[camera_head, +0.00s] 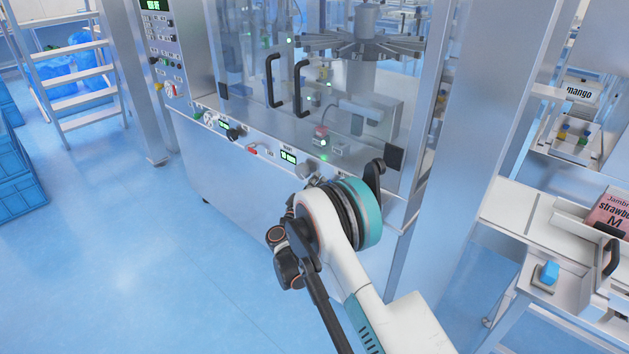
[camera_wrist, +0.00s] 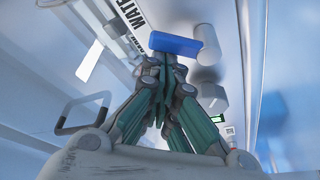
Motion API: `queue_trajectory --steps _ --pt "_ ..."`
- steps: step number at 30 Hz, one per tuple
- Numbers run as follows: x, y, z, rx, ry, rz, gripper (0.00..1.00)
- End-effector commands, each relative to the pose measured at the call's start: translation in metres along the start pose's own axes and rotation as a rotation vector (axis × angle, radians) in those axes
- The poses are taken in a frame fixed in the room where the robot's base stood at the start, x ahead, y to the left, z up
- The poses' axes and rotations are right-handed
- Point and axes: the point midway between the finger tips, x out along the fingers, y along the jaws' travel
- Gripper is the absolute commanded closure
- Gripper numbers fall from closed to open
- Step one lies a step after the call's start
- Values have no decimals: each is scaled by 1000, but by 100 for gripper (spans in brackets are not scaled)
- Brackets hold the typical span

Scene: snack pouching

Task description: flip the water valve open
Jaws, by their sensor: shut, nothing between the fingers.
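The blue valve handle (camera_wrist: 175,44) shows in the wrist view as a short bar beside a white label reading WATER (camera_wrist: 133,12). My gripper (camera_wrist: 166,66) is shut and empty, with its green-sided fingers together. Its tips are at the near edge of the blue handle; I cannot tell whether they touch it. In the head view, my arm reaches to the front panel of the steel machine (camera_head: 230,170), and my wrist hides the water valve and my gripper.
Grey round fittings (camera_wrist: 205,45) stand close right of the blue handle. The machine's front has black door handles (camera_head: 301,88) and a red lever (camera_head: 253,150). A white counter (camera_head: 515,210) stands at right.

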Motion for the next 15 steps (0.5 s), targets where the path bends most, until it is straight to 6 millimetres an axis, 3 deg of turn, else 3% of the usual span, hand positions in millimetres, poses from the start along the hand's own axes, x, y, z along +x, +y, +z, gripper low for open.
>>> queue_trajectory --steps 15 --pt "-7 7 21 -3 -1 -1 100"
